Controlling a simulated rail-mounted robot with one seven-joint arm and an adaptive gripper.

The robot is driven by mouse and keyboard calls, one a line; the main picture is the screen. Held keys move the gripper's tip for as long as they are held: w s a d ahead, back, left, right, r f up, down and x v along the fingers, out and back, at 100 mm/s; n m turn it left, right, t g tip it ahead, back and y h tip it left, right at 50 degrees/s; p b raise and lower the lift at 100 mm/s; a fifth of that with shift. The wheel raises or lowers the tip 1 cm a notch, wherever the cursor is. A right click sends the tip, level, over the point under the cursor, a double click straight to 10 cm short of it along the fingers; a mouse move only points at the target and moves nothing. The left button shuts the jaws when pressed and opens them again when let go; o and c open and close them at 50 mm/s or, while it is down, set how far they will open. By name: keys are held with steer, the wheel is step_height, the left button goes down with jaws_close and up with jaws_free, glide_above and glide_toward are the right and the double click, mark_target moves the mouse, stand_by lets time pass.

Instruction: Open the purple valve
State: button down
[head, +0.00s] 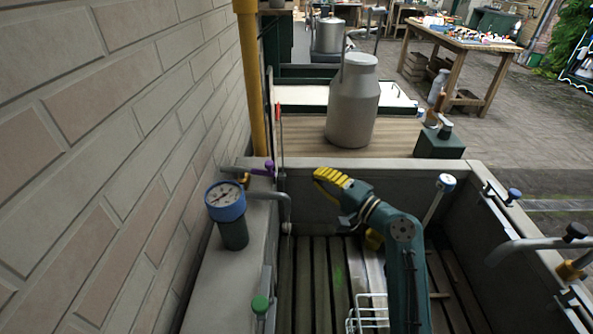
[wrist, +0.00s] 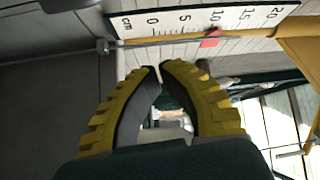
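The purple valve (head: 268,169) shows in the head view as a small purple handle on a brass-coloured fitting. It sits on a pipe at the far left corner of the trough, close to the brick wall. My gripper (head: 318,176) has yellow ribbed fingers and is right of the valve, apart from it, over the far part of the trough. In the wrist view my gripper's fingertips (wrist: 160,68) are almost together with nothing between them. The valve does not show in the wrist view.
A blue-rimmed gauge (head: 226,201) and a green knob (head: 260,304) stand along the left ledge. A yellow post (head: 253,80) rises behind the valve. A milk churn (head: 353,103) stands on boards beyond the trough. The wrist view shows a centimetre scale (wrist: 200,24) with a red marker (wrist: 211,38).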

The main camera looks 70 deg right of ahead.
mark_target(275, 162)
steer(key=shift+a+r+y, duration=0.1)
steer(key=shift+y, duration=0.2)
steer(key=b+x, duration=0.1)
steer(key=x, duration=0.2)
steer(key=b+x, duration=0.1)
steer(key=x, duration=0.2)
steer(key=b+x, duration=0.1)
steer(key=x, duration=0.3)
steer(key=shift+w+a, duration=0.1)
steer(key=shift+a, duration=0.2)
steer(key=shift+a+f+b, duration=0.15)
steer(key=shift+a+b, duration=0.05)
steer(key=shift+a, duration=0.6)
steer(key=shift+a+f+b, duration=0.15)
steer(key=shift+a+b, duration=0.05)
steer(key=shift+a, duration=0.6)
